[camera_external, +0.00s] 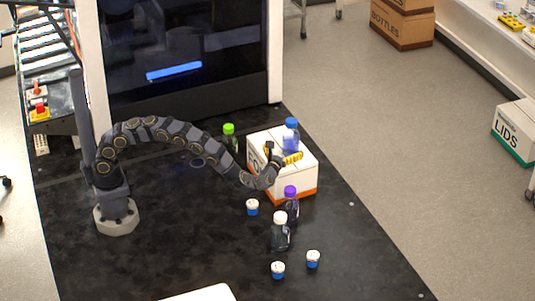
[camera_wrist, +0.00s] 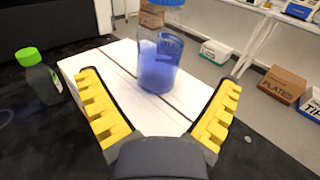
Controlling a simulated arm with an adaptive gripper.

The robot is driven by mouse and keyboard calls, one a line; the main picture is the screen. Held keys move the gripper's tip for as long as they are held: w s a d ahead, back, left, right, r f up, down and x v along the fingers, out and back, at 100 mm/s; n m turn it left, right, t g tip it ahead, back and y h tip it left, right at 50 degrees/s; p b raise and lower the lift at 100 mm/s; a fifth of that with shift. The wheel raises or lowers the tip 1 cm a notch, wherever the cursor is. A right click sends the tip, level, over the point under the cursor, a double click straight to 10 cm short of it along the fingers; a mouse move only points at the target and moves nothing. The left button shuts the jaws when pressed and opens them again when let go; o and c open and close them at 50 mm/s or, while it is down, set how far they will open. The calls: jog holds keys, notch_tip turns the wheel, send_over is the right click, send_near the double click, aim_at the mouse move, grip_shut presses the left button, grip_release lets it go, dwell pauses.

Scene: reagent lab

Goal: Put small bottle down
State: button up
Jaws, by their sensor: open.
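A small clear bottle with a blue cap and blue contents (camera_external: 290,138) stands upright on top of a white box with an orange base (camera_external: 300,178). In the wrist view the bottle (camera_wrist: 160,62) stands on the white box top (camera_wrist: 120,68), beyond my fingertips. My gripper (camera_external: 284,155) is at the box's top, just left and in front of the bottle. In the wrist view its yellow fingers (camera_wrist: 160,95) are spread wide, with nothing held between them.
A green-capped bottle (camera_external: 230,138) stands left of the box. A purple-capped bottle (camera_external: 291,206) and a white-capped bottle (camera_external: 280,234) stand in front of it. Small white-and-blue jars (camera_external: 252,207) sit nearby on the black surface (camera_external: 180,255).

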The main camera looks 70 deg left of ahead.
jog(key=v, duration=0.4)
jog(key=shift+s+d, duration=0.3)
jog(key=s+a+r+n+g+y, duration=0.1)
jog(key=s+a+r+n+g, duration=0.3)
jog(key=a, duration=0.4)
jog(key=s+a+r+n+g+y, duration=0.2)
jog(key=a+r+n+g, duration=0.3)
jog(key=a, duration=0.3)
jog(key=s+a+r+n+g+h, duration=0.4)
jog(key=s+a+n, duration=0.35)
jog(key=s, duration=0.45)
jog(key=s+n+g+h, duration=0.3)
jog(key=s+n+h, duration=0.15)
jog(key=s, duration=0.75)
jog(key=s+d+n+t+h, duration=0.1)
jog(key=s+d+n+h, duration=0.5)
jog(key=s+d, duration=0.3)
jog(key=s+f+h, duration=0.1)
jog(key=s, duration=0.3)
jog(key=shift+s+d, duration=0.25)
jog(key=shift+d, duration=0.15)
jog(key=c, duration=0.3)
